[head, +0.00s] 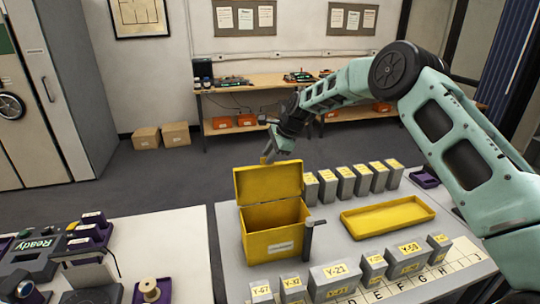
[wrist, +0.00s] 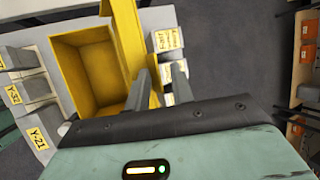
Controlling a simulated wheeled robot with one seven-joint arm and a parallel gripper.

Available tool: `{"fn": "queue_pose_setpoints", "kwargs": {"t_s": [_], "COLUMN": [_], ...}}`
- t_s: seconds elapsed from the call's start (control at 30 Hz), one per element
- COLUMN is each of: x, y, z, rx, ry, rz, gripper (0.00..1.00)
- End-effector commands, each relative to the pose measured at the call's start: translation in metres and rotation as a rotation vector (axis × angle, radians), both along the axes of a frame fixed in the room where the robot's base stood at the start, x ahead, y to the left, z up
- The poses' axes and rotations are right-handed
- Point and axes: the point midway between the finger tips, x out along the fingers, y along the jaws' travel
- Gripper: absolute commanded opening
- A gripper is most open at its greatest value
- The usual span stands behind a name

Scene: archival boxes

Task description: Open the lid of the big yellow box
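The big yellow box (head: 275,240) stands on the grey table with its lid (head: 268,182) raised at the back edge, roughly upright. Its hollow inside shows in the head view and in the wrist view (wrist: 90,75). The lid also shows in the wrist view (wrist: 126,35), as a yellow strip along the box's right side. My gripper (head: 267,157) is just above and behind the raised lid. In the wrist view my gripper's two fingers (wrist: 162,68) are apart with nothing held between them. The left finger is close beside the lid; I cannot tell whether they touch.
A shallow yellow tray (head: 388,217) lies right of the box. Several grey labelled boxes (head: 345,183) stand in a row behind it, and more (head: 335,280) stand in front. A dark upright post (head: 308,240) is at the box's front right corner. A white table (head: 180,240) is at left.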

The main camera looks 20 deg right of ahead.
Motion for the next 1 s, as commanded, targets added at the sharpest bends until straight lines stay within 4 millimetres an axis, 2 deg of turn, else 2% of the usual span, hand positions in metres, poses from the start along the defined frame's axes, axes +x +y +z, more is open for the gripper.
{"fn": "queue_pose_setpoints", "kwargs": {"t_s": [0.2, 0.37, 0.47, 0.8, 1.0], "x": [-0.003, -0.006, -0.011, -0.036, -0.049], "y": [-0.002, -0.007, -0.013, -0.043, -0.058], "z": [-0.004, 0.006, 0.020, 0.090, 0.126], "rx": [-0.002, -0.003, -0.003, -0.002, -0.001], "ry": [0.011, 0.008, 0.007, 0.000, -0.001], "rz": [0.001, 0.000, 0.000, -0.001, -0.002], "gripper": [0.25, 0.25, 0.25, 0.25, 0.25]}}
